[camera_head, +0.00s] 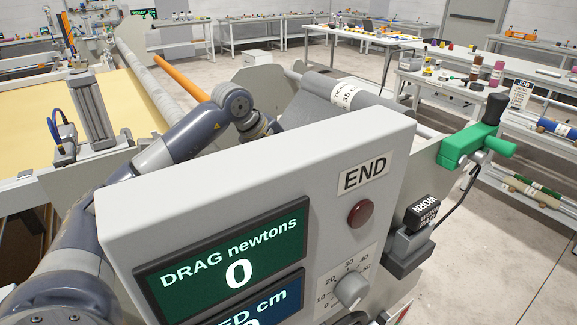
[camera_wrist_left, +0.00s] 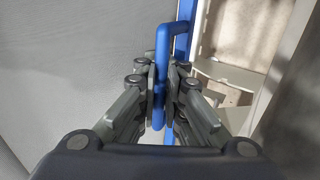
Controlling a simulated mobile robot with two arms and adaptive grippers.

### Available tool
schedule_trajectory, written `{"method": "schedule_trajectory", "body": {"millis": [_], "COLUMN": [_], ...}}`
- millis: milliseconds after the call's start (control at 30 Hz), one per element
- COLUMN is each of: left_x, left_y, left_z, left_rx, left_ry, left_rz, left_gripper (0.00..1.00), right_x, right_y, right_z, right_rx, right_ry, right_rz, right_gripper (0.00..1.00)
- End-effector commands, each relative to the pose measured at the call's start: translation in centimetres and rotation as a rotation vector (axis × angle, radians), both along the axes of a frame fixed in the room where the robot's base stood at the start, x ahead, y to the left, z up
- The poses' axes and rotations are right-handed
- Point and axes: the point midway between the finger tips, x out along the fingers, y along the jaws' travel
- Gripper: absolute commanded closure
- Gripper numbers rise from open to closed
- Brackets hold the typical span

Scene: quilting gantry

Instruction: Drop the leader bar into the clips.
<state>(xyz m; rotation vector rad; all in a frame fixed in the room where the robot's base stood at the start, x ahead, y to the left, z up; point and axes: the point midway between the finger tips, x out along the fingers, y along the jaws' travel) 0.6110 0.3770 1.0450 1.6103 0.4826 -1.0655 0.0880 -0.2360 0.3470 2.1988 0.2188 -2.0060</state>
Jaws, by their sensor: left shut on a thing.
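In the left wrist view my left gripper (camera_wrist_left: 161,88) is shut on a blue handle (camera_wrist_left: 176,28), a bent rod beside a straight blue strip. The handle passes between the fingers, with a grey fabric-like surface to its left. I cannot tell whether this blue part belongs to the leader bar. In the head view my left arm reaches behind the grey display panel (camera_head: 125,215), which hides the gripper. A grey roll (camera_head: 345,92) with a white label lies beyond the panel. I cannot make out the clips. My right gripper is not in view.
The panel, with a DRAG newtons screen (camera_head: 225,255) reading 0, fills the foreground. A green clamp (camera_head: 465,146) with a black knob sticks out at right. An orange bar (camera_head: 180,76) lies beyond my arm. Bare floor (camera_head: 515,235) is at lower right.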

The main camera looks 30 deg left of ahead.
Motion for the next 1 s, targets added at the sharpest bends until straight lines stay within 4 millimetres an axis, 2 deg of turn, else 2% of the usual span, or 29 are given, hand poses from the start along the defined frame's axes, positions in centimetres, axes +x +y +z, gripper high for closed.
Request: {"method": "schedule_trajectory", "body": {"millis": [300, 333, 400, 433, 800, 1000], "left_x": [-0.1, -0.1, -0.1, -0.1, -0.2, -1.4], "left_y": [0.0, -0.1, -0.1, -0.1, 0.1, 0.7], "left_z": [-0.3, -0.3, -0.4, -0.3, -0.2, 2.2], "left_rx": [-0.001, 0.000, -0.001, 0.000, 0.001, 0.003], "left_ry": [0.009, 0.009, 0.010, 0.009, 0.008, 0.002], "left_rz": [0.001, 0.000, -0.001, 0.000, 0.001, 0.001], "left_gripper": [1.00, 0.87, 0.71, 0.68, 0.68, 0.68], "right_x": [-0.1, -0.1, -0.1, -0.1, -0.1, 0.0], "right_y": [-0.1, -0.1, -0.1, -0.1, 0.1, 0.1], "right_z": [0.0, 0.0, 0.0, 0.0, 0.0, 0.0], "right_rx": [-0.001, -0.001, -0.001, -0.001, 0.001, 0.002], "right_ry": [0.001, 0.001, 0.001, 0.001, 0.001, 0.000], "right_rz": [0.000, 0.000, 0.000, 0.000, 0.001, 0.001], "right_gripper": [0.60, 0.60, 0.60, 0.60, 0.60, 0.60]}}
